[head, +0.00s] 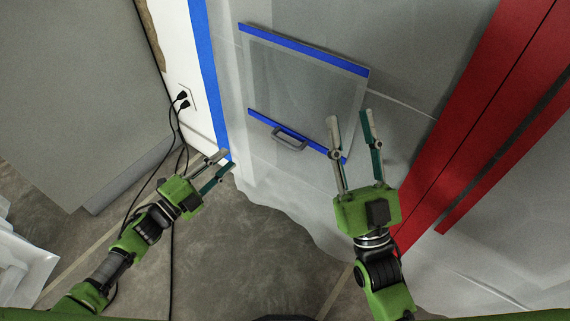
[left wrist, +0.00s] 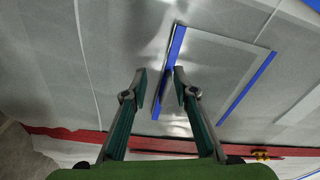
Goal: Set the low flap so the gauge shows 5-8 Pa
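The low flap (head: 300,85) is a clear panel with blue strips along its top and bottom edges, on a translucent plastic sheet wall. A grey handle (head: 290,138) sits at its bottom strip. My left gripper (head: 229,159) is open and empty, left of and below the handle. In the left wrist view, the flap (left wrist: 210,75) lies beyond my open fingers (left wrist: 158,75), with one blue strip showing between the tips. My right gripper (head: 350,114) is open and empty, its fingers overlapping the flap's lower right edge in the picture. The gauge is not in view.
Red strips (head: 465,125) run down the sheet wall at the right. A wall socket (head: 185,98) with black plugs and hanging cables is at the left, beside a grey box-like block (head: 75,85). Bare floor (head: 250,255) lies below, between my arms.

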